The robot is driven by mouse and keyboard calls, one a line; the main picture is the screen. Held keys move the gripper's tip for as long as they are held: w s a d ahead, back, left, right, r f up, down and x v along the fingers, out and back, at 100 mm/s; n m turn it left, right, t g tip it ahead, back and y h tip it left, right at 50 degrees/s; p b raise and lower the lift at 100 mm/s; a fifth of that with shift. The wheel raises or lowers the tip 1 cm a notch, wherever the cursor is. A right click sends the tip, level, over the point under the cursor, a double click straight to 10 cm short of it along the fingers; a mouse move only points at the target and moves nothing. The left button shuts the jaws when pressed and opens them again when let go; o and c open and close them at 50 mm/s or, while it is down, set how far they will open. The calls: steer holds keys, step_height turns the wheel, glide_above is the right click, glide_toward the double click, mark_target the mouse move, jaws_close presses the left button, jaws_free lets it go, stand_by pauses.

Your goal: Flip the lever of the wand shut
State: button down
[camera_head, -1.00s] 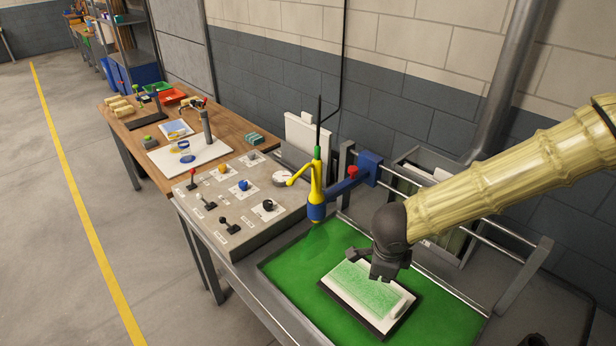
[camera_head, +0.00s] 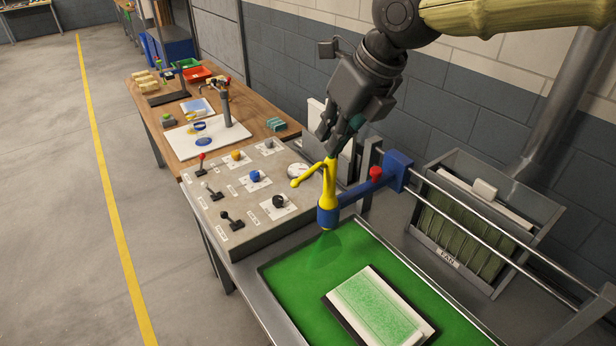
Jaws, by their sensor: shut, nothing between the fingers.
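The spray wand (camera_head: 329,188) has a yellow body and a blue nozzle end, and hangs upright on a blue bracket (camera_head: 397,172) over the green tray. Its yellow lever (camera_head: 307,176) sticks out to the left and slants down from the body. A faint green spray fans out below the nozzle. My gripper (camera_head: 329,137) is shut, with its fingertips just above the wand's top and the base of the lever. It hides the upper part of the wand. I cannot tell whether the fingers touch it.
A white panel (camera_head: 373,306) covered in green foam lies in the green tray (camera_head: 290,290). A control box (camera_head: 222,217) with levers and knobs stands left of the wand.

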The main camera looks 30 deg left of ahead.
steer(key=shift+f, duration=0.1)
steer(key=p+x, duration=0.4)
steer(key=x, duration=0.9)
steer(key=shift+a+f, duration=0.2)
steer(key=shift+f, duration=0.15)
